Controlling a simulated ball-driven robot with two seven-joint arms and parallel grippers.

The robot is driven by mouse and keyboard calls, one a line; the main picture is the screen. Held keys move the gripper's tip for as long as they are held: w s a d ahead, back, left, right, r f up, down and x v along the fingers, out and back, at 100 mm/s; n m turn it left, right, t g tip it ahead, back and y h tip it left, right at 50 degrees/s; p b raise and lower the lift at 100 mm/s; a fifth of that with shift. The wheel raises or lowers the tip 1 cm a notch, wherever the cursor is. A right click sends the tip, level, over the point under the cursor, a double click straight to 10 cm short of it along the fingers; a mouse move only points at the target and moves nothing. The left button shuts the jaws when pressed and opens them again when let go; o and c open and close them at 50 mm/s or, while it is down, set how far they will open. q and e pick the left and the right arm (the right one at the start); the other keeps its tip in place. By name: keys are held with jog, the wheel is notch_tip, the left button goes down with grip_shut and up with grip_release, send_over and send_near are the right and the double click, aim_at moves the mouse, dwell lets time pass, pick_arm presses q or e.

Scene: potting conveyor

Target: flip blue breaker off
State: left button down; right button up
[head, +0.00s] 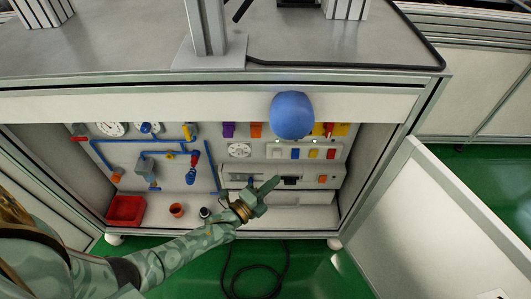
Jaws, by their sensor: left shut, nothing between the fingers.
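The blue breaker (295,153) is a small blue switch on the grey panel inside the open cabinet, in a row with a yellow one and a red one to its right. I cannot tell which way its lever points. My left gripper (273,184) reaches into the cabinet's front from the lower left. It is shut and empty, and in the picture it lies below and to the left of the blue breaker. My right gripper is not in view.
A blue ball (292,115) hides part of the cabinet's upper edge just above the breakers. A yellow breaker (313,153) and red breaker (331,153) sit close by. A red bin (125,210) stands at left. An open white door (425,225) bounds the right.

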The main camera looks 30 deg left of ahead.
pick_arm(q)
jog(key=shift+s+a, duration=0.15)
jog(key=shift+s, duration=0.55)
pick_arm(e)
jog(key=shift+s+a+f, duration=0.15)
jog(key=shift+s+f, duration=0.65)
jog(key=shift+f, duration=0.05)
